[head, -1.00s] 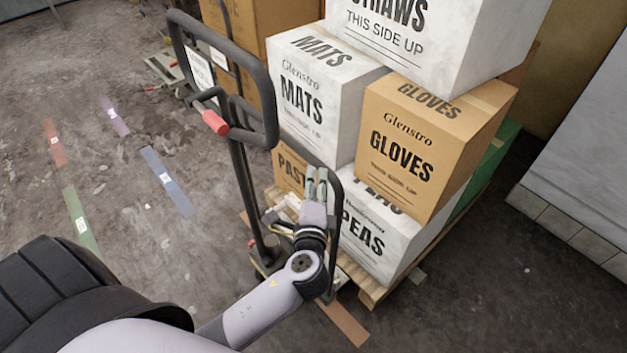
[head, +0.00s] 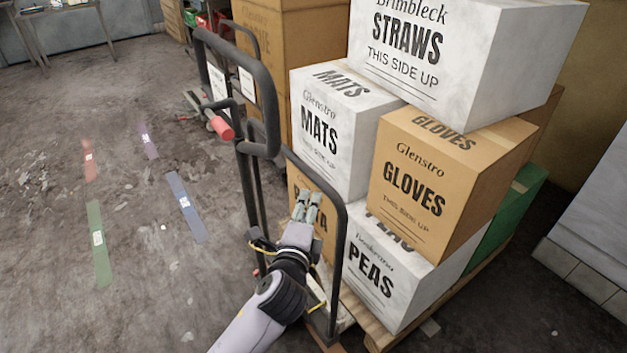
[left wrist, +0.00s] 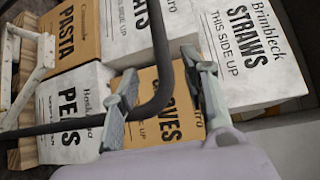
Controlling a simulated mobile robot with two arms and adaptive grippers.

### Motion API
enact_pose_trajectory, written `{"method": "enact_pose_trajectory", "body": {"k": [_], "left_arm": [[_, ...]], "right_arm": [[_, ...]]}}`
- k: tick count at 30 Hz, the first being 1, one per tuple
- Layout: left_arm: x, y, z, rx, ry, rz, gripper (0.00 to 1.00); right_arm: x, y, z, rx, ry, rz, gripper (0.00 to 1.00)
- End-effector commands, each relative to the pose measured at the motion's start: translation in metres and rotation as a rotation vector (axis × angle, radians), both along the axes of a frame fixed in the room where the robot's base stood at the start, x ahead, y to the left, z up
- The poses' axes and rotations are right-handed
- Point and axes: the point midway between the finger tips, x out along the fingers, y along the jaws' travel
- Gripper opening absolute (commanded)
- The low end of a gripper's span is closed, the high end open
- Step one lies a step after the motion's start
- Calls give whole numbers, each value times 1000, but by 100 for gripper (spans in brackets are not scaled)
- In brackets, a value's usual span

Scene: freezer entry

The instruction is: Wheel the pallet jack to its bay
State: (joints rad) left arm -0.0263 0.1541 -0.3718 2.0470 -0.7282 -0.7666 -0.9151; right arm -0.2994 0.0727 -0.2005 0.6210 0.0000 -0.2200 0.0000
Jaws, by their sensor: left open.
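In the left wrist view, the black bar (left wrist: 163,75) passes between the spread fingers of the left gripper (left wrist: 160,82); contact is unclear. The right gripper is out of view.
Stacked cartons, including a MATS box (head: 325,130), GLOVES box (head: 425,180) and PEAS box (head: 375,275), stand on a wooden pallet (head: 385,335). Red (head: 89,160), purple (head: 148,141), blue (head: 185,205) and green (head: 98,240) strips mark the left floor, which is mostly clear.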

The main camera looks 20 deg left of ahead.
Motion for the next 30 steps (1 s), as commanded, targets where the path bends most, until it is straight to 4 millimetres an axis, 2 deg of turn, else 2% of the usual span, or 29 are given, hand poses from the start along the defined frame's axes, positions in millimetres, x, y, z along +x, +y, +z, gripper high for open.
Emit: {"method": "enact_pose_trajectory", "body": {"k": [1, 4, 15, 21, 30], "left_arm": [[13, 2, 0, 1, -1, 2, 41], [35, 4, -4, -1, -1, 1, 41], [107, 14, -15, -2, 1, 1, 41], [125, 17, -18, -2, 1, 1, 41], [128, 17, -19, -2, 2, 2, 41]], "right_arm": [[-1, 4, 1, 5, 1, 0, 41], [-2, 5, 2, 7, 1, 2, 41], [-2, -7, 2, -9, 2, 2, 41], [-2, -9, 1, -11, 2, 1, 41], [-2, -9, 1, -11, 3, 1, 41]]}}
